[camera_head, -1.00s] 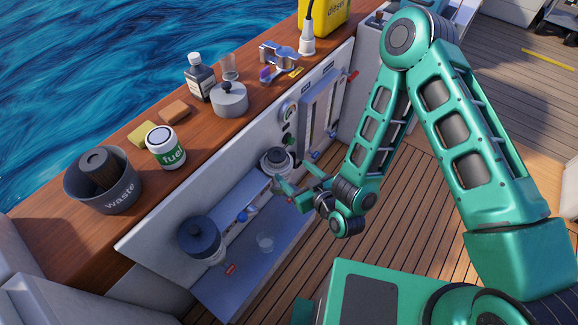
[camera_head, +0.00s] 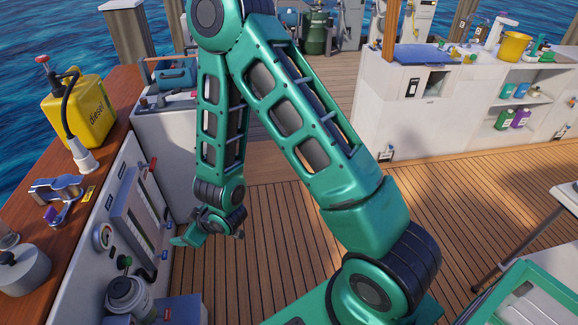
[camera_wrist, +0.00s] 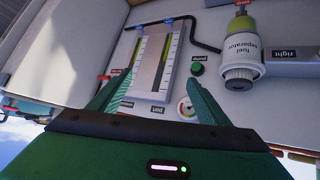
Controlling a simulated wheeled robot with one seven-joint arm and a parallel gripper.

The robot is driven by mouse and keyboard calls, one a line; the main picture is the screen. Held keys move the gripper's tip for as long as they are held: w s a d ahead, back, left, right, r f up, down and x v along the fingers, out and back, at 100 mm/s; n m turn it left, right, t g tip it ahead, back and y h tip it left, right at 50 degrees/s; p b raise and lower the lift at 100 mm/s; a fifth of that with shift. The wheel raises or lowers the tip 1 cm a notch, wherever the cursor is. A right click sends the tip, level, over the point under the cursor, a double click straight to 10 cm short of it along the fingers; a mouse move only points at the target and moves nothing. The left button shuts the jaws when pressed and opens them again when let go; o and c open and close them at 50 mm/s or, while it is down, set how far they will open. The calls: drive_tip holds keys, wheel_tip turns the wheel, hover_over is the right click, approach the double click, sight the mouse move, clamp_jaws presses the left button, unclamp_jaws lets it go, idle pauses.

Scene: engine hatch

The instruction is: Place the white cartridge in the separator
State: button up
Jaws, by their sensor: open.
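The fuel separator (camera_wrist: 242,55) is at the right of the wrist view, labelled, with a white ribbed collar and an olive band. It also shows at the lower left of the head view (camera_head: 130,298), partly cut off by the frame edge. I cannot make out a loose white cartridge in either current view. My gripper (camera_wrist: 155,82) is open and empty. Its green fingers face the wall panel, to the left of the separator in the wrist view and apart from it. In the head view my gripper (camera_head: 183,238) hangs beside the panel.
A gauge panel (camera_wrist: 152,65) with a green pump button (camera_wrist: 198,69) and a round dial (camera_wrist: 186,108) is in front of the gripper. A yellow diesel can (camera_head: 80,112) and a metal clamp (camera_head: 55,192) stand on the wooden counter. Open deck (camera_head: 260,220) lies to the right.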

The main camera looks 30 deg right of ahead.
drive_tip(key=s+d+r+m+g+h, duration=0.1)
drive_tip(key=d+r+m+h, duration=0.1)
drive_tip(key=d+r, duration=0.5)
drive_tip(key=s+d+r+m+g+h, duration=0.1)
drive_tip(key=d+r+m+h, duration=0.1)
drive_tip(key=d, duration=0.9)
drive_tip(key=s+d+r+m+g+h, duration=0.1)
drive_tip(key=d+r+m+h, duration=0.1)
drive_tip(key=d+r, duration=0.5)
drive_tip(key=s+d+r+m+g, duration=0.2)
drive_tip(key=s+d+r+m, duration=0.2)
drive_tip(key=s, duration=1)
drive_tip(key=s+d+r+m+g+y, duration=0.1)
drive_tip(key=s+d+r+m+g, duration=0.2)
drive_tip(key=s, duration=1)
drive_tip(key=d+r+m, duration=0.1)
drive_tip(key=d+r, duration=0.2)
drive_tip(key=d, duration=0.1)
drive_tip(key=shift+s+d+r, duration=0.3)
drive_tip(key=shift+s+r, duration=0.05)
drive_tip(key=shift+r, duration=0.05)
drive_tip(key=shift+w+f+g, duration=0.25)
drive_tip(key=shift+w+g, duration=0.05)
drive_tip(key=shift+w, duration=0.35)
